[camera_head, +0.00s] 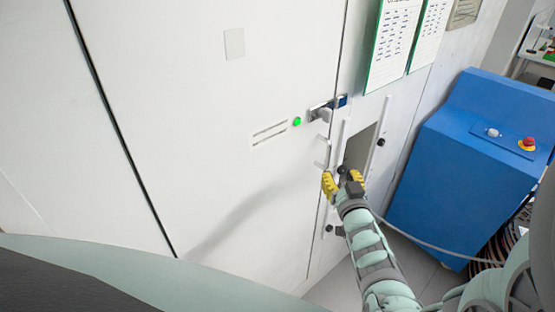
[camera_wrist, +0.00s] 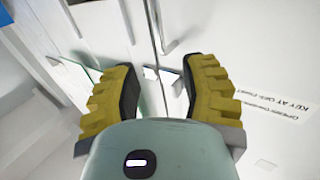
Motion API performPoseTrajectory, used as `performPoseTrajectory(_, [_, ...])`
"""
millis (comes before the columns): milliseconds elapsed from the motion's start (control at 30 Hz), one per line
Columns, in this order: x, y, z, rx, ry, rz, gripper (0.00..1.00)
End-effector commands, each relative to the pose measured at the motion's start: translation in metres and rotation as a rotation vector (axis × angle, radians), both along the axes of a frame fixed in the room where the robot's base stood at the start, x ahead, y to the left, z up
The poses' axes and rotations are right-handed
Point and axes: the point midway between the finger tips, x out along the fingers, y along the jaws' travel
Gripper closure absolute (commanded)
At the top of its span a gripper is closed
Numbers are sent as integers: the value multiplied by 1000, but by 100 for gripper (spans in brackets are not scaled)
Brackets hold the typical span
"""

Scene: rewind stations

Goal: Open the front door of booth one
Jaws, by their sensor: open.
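A large white door panel (camera_head: 200,120) of the booth fills the left and middle of the head view and looks flush in its frame. A metal lever handle (camera_head: 321,112) with a blue part sits at its right edge, beside a green light (camera_head: 297,121). My gripper (camera_head: 343,180) is open and empty, below the handle and in front of the seam at the panel's right edge. In the wrist view my yellow-padded gripper (camera_wrist: 162,78) spreads either side of a vertical seam, with small white metal parts between the fingers. Which booth this is cannot be read.
Right of the seam is a dark recess (camera_head: 358,148) with white upright bars beside it. Sheets of paper (camera_head: 393,45) hang above it. A blue cabinet (camera_head: 465,160) with a red button stands at the right, with cables beside it. A printed label (camera_wrist: 287,110) shows in the wrist view.

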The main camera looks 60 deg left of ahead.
Motion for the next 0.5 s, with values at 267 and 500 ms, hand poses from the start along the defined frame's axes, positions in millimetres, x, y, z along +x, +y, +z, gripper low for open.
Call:
performPoseTrajectory(267, [16, 27, 2, 4, -2, -1, 57])
performPoseTrajectory(500, [27, 48, -1, 1, 0, -2, 57])
